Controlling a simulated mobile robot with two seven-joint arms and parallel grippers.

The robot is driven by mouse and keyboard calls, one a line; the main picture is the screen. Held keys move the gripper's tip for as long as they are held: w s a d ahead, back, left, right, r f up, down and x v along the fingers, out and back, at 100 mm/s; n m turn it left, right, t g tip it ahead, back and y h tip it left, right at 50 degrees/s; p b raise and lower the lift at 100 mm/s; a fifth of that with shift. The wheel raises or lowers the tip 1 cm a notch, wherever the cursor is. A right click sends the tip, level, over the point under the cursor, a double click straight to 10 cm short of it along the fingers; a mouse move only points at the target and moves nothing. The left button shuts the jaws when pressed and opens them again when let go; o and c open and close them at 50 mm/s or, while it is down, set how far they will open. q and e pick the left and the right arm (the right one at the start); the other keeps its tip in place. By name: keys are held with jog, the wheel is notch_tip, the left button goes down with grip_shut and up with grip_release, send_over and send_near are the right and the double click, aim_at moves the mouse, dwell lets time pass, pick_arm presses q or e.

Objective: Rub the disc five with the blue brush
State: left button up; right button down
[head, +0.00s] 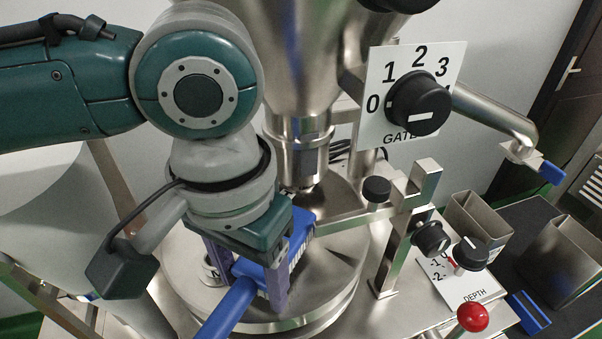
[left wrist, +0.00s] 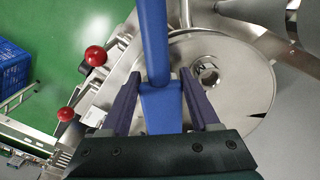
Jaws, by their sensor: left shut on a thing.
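My left gripper (head: 254,290) is shut on the blue brush (head: 228,308), with its two purple fingers on either side of the blue body. The brush handle points to the front left in the head view, and its head with pale bristles lies at the right under the gripper. In the left wrist view the brush (left wrist: 153,40) sits between the fingers of the left gripper (left wrist: 161,76). The round steel disc (head: 340,245) lies below the brush; it also shows in the left wrist view (left wrist: 245,90). I cannot tell whether the bristles touch it. My right gripper is out of view.
A steel hopper (head: 310,50) stands above the disc. A gate dial (head: 420,103), a steel post (head: 400,240), a depth dial (head: 470,253) and a red knob (head: 473,317) stand at the right. Steel bins (head: 565,260) are farther right. A blue crate (left wrist: 12,65) is on the green floor.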

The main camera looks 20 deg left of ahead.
pick_arm(q)
jog(key=shift+f+b, duration=0.55)
jog(key=shift+f, duration=0.5)
dwell(0.4)
